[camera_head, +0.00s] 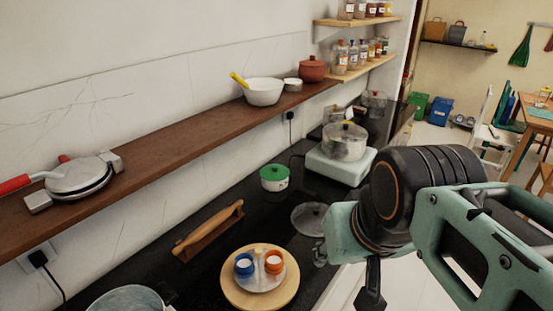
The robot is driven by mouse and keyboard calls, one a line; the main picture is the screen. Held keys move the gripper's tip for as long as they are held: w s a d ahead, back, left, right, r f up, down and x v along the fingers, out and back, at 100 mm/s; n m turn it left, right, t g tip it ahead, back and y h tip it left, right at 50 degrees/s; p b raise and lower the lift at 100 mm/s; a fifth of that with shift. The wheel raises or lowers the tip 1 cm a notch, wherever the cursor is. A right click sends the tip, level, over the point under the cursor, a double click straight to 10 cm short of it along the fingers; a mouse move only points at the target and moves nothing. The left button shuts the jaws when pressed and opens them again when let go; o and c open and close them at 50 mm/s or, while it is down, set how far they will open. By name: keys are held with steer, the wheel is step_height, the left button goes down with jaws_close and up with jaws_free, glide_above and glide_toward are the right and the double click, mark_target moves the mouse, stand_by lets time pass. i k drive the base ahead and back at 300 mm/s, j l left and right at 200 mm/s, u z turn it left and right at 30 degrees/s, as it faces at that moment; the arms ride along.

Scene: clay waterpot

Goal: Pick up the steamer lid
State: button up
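A round see-through lid (309,219) lies flat on the black counter, left of my arm. A second clear lid with a knob (346,130) sits on the steel pot (343,149) farther back. I cannot tell which one is the steamer lid. My gripper (347,279) hangs at the lower right, in front of and to the right of the flat lid. One dark finger points down and a grey part shows at its left. The gripper's mouth is not clear, so I cannot tell whether it is open. I see nothing held in it.
The pot stands on a pale cooker (340,168). A green-lidded pot (274,178), a wooden rolling pin (208,229) and a round board (286,292) with small jars surround the flat lid's left side. A brown shelf (170,150) runs along the wall above the counter.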

mark_target(306, 218)
steer(key=z, duration=0.2)
steer(key=u, duration=2)
steer(key=z, duration=2.05)
steer(key=i+l+u, duration=0.1)
steer(key=i+l, duration=0.3)
